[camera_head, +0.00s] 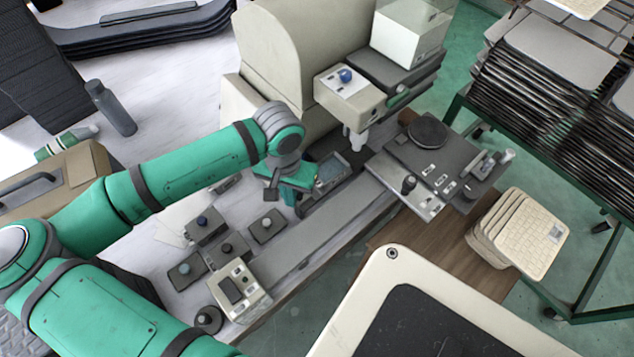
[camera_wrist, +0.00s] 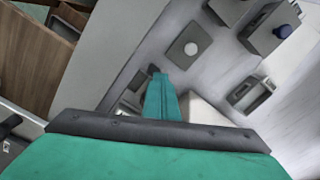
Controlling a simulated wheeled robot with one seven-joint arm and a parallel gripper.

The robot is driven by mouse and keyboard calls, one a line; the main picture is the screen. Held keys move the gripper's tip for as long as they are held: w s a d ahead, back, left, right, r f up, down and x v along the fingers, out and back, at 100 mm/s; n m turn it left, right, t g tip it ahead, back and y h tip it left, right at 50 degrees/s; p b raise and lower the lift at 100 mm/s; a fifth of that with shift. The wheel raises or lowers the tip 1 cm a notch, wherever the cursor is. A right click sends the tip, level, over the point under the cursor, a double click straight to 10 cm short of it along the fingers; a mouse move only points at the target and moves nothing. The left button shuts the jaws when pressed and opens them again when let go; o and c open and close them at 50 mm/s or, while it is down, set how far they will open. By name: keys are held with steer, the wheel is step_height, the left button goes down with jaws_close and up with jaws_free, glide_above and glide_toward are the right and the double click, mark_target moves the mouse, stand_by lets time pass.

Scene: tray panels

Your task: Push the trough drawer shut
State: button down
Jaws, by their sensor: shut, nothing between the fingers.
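The trough drawer (camera_head: 345,190) looks like a dark grey, shallow tray at the foot of the beige machine, sticking out toward the front. A bluish-grey patch shows inside it. My gripper (camera_head: 291,200) is beside its left end, pointing down, and covers part of it. I cannot tell whether they touch. In the wrist view my gripper (camera_wrist: 155,72) shows as one narrow teal piece with its fingers together and nothing held. The drawer is not clearly made out in the wrist view, where the gripper body hides the lower part.
The beige machine (camera_head: 292,45) stands behind, with a control box (camera_head: 349,97) overhanging the drawer. Several small grey button boxes (camera_head: 267,226) lie on the bench to the front left. A grey rail (camera_head: 335,222) runs in front of the drawer. A dark plate (camera_head: 428,132) is at right.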

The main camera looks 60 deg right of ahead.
steer(key=shift+s+d, duration=0.2)
steer(key=shift+d, duration=0.7)
steer(key=shift+s+d, duration=0.15)
steer(key=shift+d, duration=0.7)
steer(key=shift+s+d, duration=0.1)
steer(key=shift+d, duration=0.05)
steer(key=shift+s+d, duration=0.25)
steer(key=shift+d, duration=0.8)
steer(key=shift+s+d, duration=0.25)
steer(key=shift+d, duration=0.75)
steer(key=shift+w+a, duration=0.1)
steer(key=shift+a, duration=0.5)
steer(key=shift+r, duration=3.5)
steer(key=shift+w, duration=0.1)
